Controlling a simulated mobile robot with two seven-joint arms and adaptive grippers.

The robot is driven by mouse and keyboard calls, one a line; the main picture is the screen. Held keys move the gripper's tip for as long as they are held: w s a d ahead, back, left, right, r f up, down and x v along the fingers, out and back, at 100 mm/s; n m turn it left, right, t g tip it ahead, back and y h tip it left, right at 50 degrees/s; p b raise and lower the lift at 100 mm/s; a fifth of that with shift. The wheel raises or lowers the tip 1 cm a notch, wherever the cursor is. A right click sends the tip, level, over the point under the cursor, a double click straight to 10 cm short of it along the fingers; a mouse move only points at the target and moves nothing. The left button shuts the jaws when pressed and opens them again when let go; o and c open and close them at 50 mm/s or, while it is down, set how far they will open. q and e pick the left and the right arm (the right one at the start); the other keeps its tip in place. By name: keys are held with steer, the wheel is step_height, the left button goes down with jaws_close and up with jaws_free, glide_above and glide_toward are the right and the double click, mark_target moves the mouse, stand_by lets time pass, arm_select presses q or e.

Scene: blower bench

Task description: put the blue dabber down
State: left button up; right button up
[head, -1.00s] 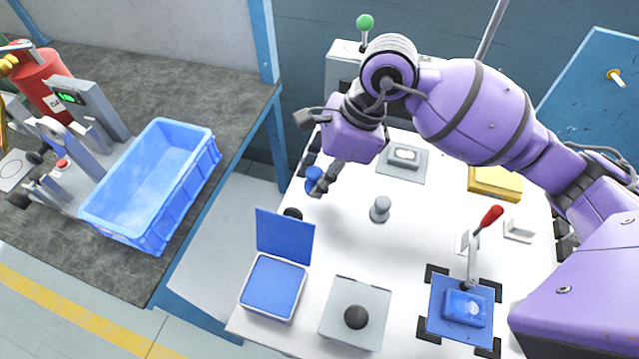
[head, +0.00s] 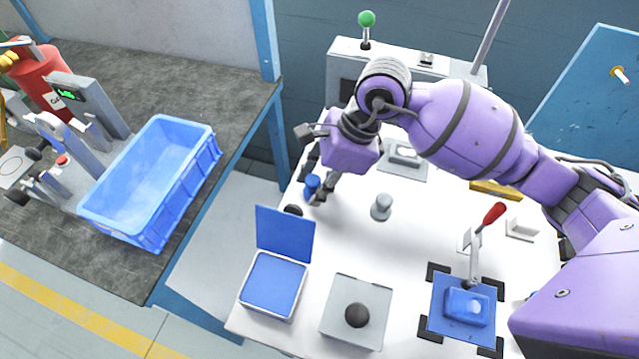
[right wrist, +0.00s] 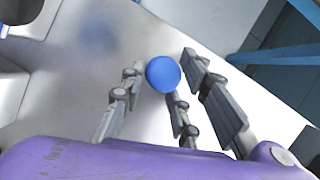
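The blue dabber (head: 312,186) is near the left edge of the white table (head: 345,235). It looks upright and at or close to the table top; its base is partly hidden. My right gripper (head: 316,180) is low around it, fingers pointing down. In the right wrist view, the dabber's round blue top (right wrist: 163,73) lies between the spread fingers (right wrist: 160,82), with a gap showing on the left side. The gripper looks open. My left gripper is not in view.
An open blue pad box (head: 272,285) and a grey block with a black knob (head: 356,316) stand in front. A grey knobbed piece (head: 381,207) is to the right. A red-handled lever fixture (head: 475,245) is farther right. A blue crate (head: 150,185) sits on the left bench.

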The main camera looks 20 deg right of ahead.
steer(key=shift+o, duration=0.9)
steer(key=shift+s+f, duration=0.15)
steer(key=shift+f, duration=0.4)
steer(key=shift+r, duration=0.35)
steer(key=v, duration=1.2)
steer(key=shift+w+r+p, duration=0.2)
steer(key=shift+r+p, duration=0.2)
steer(key=shift+r, duration=0.05)
steer(key=shift+f, duration=0.1)
